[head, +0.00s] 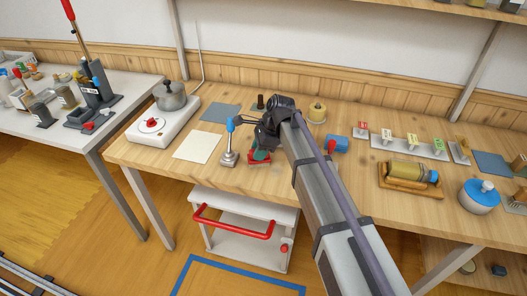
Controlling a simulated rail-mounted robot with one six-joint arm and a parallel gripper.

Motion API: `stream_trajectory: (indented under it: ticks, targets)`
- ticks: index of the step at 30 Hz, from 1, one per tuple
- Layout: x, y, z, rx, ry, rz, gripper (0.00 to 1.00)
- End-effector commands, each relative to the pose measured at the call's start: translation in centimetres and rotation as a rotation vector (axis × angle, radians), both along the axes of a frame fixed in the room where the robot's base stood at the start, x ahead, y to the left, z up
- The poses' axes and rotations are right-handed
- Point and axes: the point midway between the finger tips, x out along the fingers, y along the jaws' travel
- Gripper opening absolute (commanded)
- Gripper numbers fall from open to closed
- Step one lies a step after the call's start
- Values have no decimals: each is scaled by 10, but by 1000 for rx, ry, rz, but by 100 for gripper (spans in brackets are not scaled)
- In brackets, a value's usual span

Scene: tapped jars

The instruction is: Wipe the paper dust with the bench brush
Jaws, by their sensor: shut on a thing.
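My gripper (241,120) is over the wooden bench, left of my arm, with its thin dark fingers pointing left. It is shut on the blue top of a slim upright piece (230,141) with a grey stem and wide pale foot. I cannot tell for sure whether this is the bench brush. Its foot appears to be at the bench top, right of a cream sheet (198,147). I cannot make out any paper dust at this size. My arm hides part of the bench.
A green piece on a red base (259,157) is close below my gripper. A white hotplate (165,122) with a grey pot (171,96) is at left. The bench's front left is clear.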

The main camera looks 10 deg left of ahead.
Motion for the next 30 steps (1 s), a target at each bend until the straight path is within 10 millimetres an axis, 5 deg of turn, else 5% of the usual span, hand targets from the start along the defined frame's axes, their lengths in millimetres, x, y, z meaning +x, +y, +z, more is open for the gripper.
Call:
stream_trajectory:
  ticks: [30]
  targets:
    - [-4,-60,3,-1,-1,2,10]
